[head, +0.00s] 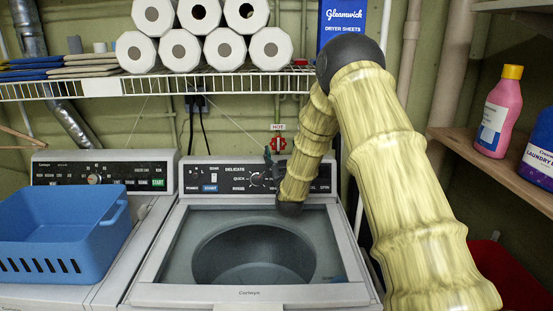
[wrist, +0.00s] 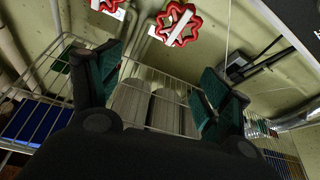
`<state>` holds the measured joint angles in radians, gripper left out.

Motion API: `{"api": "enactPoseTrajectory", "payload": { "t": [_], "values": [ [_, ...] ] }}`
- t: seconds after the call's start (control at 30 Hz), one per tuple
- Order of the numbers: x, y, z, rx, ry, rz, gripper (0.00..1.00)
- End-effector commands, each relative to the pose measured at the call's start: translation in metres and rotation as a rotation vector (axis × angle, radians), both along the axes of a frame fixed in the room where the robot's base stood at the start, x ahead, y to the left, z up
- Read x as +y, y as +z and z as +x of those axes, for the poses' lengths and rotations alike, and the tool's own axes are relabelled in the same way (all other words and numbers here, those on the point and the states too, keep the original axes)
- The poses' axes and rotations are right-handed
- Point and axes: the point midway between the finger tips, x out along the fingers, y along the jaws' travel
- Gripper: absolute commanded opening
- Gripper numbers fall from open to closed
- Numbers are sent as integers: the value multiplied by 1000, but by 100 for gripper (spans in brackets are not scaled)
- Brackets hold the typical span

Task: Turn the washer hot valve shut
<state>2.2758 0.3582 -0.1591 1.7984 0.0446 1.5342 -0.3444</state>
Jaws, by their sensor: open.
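The hot valve is a red wheel (head: 278,143) on the back wall under a small "HOT" label (head: 278,127), above the washer's control panel. In the wrist view, which looks upside down, the red wheel nearer the power outlet (wrist: 178,24) appears to be this valve, with a pale bar across it. A second red wheel (wrist: 104,5) is cut off at the top edge. My gripper (head: 271,162) is just below the hot valve in the head view, partly hidden by my arm. In the wrist view my gripper (wrist: 160,80) is open, its dark green fingers apart with nothing between them.
The white washer (head: 250,293) stands below. A wire shelf (head: 150,88) with paper rolls (head: 225,49) and a blue dryer-sheets box (head: 341,16) hangs above. A blue basket (head: 60,230) sits on the left machine. A wooden shelf (head: 490,168) with bottles is at right.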

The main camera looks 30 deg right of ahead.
Motion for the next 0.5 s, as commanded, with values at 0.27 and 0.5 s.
{"api": "enactPoseTrajectory", "payload": {
  "t": [0.27, 0.5],
  "values": [
    [0, -51, 0, -1, 0, -1, 78],
    [-3, -55, 2, -2, -2, 0, 78]
  ]
}}
